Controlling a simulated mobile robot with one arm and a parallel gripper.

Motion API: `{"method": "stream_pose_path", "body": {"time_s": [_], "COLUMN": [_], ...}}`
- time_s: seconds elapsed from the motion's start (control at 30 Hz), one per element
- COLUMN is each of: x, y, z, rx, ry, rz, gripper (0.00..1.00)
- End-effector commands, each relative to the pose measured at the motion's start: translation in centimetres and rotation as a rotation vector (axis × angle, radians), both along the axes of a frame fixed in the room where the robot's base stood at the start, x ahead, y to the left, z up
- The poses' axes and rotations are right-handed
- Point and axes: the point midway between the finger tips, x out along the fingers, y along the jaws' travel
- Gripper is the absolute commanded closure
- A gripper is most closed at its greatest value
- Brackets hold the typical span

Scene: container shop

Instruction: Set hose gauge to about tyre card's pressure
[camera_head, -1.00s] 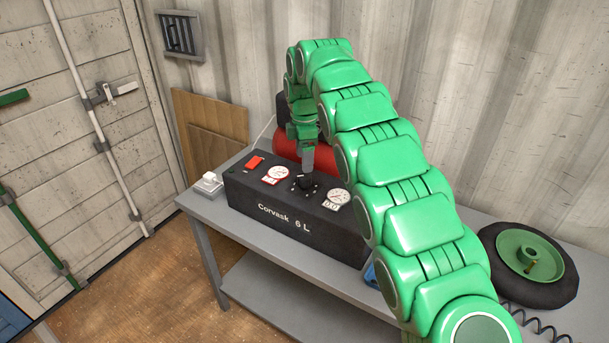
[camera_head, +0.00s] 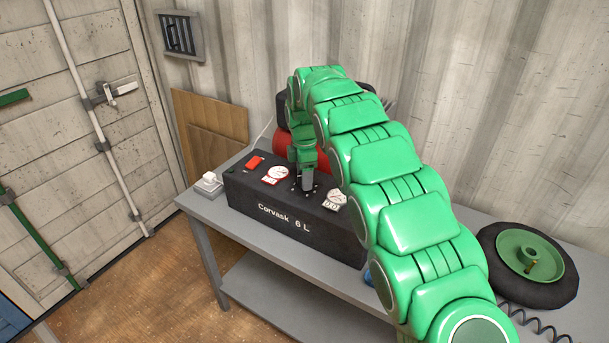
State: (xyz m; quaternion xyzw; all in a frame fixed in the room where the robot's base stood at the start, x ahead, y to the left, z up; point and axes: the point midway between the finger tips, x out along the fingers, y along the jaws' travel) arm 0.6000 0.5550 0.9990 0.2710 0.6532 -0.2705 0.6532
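A black compressor box (camera_head: 253,214) marked "Corvask 6 L" stands on the grey bench. On its top are a red switch (camera_head: 254,162), a left dial gauge (camera_head: 277,173) and a right dial gauge (camera_head: 336,198) with a small readout under it, perhaps 0.0. The right gauge is partly hidden by my arm. My gripper (camera_head: 307,187) points down between the two gauges, at the place of the black knob, which it now mostly covers. I cannot tell whether the fingers are around the knob. I see no tyre card.
A black wheel with a green hub (camera_head: 520,256) lies at the bench's right end, beside a coiled hose (camera_head: 535,325). A red tank (camera_head: 288,146) is behind the box. A small white block (camera_head: 208,182) sits at the grey bench's (camera_head: 222,205) left end.

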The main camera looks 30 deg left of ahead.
Motion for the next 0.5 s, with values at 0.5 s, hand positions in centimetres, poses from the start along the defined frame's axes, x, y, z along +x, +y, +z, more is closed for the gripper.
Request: {"method": "stream_pose_path", "body": {"time_s": [0.5], "x": [-0.01], "y": [-0.01], "z": [-0.01], "rx": [-0.001], "ry": [0.001], "rz": [-0.018], "gripper": [0.86]}}
